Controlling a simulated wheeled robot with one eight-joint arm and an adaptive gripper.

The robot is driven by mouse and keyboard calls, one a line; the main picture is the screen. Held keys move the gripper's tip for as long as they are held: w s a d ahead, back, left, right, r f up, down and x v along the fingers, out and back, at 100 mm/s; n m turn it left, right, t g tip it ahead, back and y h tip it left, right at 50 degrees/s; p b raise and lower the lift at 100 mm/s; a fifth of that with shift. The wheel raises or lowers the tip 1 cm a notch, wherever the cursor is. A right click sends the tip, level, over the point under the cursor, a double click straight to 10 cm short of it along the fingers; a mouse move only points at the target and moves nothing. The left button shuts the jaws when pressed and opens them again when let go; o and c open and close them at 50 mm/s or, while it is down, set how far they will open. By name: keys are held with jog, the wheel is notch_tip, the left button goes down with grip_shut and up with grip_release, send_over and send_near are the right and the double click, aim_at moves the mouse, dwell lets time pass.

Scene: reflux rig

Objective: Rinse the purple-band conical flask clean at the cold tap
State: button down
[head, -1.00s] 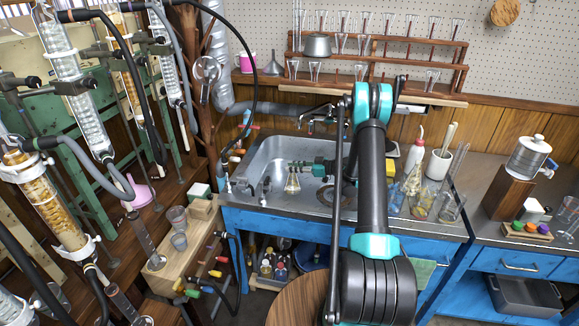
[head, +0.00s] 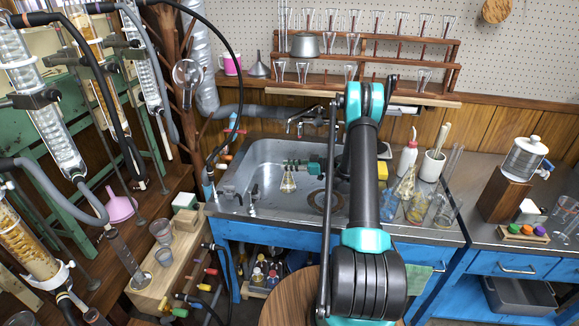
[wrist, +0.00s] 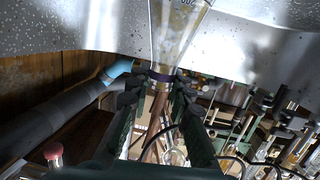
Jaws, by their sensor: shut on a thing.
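My gripper (wrist: 160,90) is shut on the neck of the conical flask (wrist: 178,35), at or beside its dark purplish band (wrist: 159,76). The flask's glass has a yellowish tint and printed markings. In the head view, my gripper (head: 294,163) reaches in from the right over the sink (head: 255,165), and the small flask (head: 288,183) hangs below it, over the basin. A dark tap (head: 305,122) stands at the sink's back edge, behind the flask. I cannot see any water running.
Several glass vessels (head: 418,207) stand close together right of the sink, near a white squeeze bottle (head: 406,160) and a white pot (head: 432,166). Small fittings (head: 238,194) stand at the sink's left edge. A glassware rack (head: 400,45) hangs behind. The basin around the flask looks clear.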

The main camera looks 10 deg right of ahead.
jog(key=shift+f, duration=0.25)
jog(key=c, duration=1.3)
grip_release()
jog(key=shift+r, duration=0.1)
